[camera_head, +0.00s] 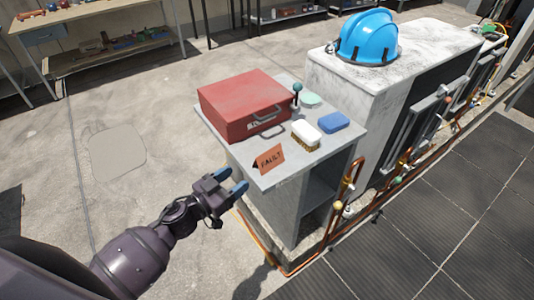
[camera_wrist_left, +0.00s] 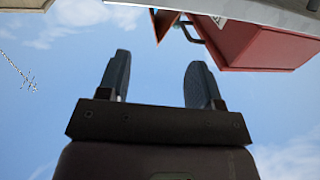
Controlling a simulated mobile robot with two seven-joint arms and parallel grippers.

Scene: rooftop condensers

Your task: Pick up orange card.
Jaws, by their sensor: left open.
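The orange card (camera_head: 269,159), with dark "FAULT" lettering, is at the near left corner of a grey cabinet's top (camera_head: 290,172). My left gripper (camera_head: 231,181) is open and empty. It is left of and nearer than the card, just off the cabinet's edge, apart from the card. In the left wrist view both fingers (camera_wrist_left: 158,62) stand apart with sky between them. My right gripper is not in view.
A red toolbox (camera_head: 240,106) stands behind the card. A white-topped brush (camera_head: 306,132), a blue sponge (camera_head: 333,122) and a green disc (camera_head: 311,99) are on the same top. A blue hard hat (camera_head: 367,37) sits on the taller unit. Copper pipes (camera_head: 352,172) run along the right side.

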